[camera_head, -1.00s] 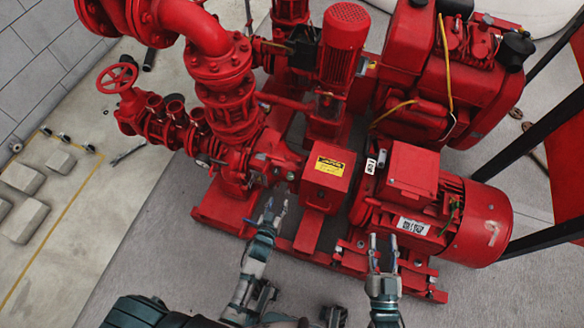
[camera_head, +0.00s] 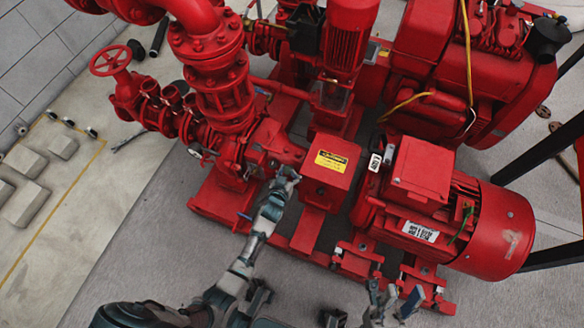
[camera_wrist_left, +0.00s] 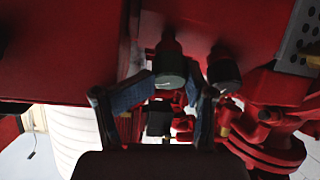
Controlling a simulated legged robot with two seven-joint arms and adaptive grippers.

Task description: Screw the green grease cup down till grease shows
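My left gripper (camera_head: 285,183) is at the pump's bearing housing in the head view, just left of the red box with a yellow label. The left wrist view shows its two blue-padded fingers (camera_wrist_left: 172,85) apart, with a dark grey-green capped cup (camera_wrist_left: 170,72) between or just beyond the fingertips. Contact cannot be told. A similar dark cup (camera_wrist_left: 223,72) is to the right of it. Which one is the green grease cup is unclear in the shade, and no grease can be made out. My right gripper (camera_head: 393,300) is open and empty in front of the motor's base.
The red coupling guard (camera_head: 327,172) and the motor (camera_head: 480,225) are right of my left gripper. Red pipework with a handwheel (camera_head: 111,61) stands to the left. The grey floor (camera_head: 130,225) is clear at lower left.

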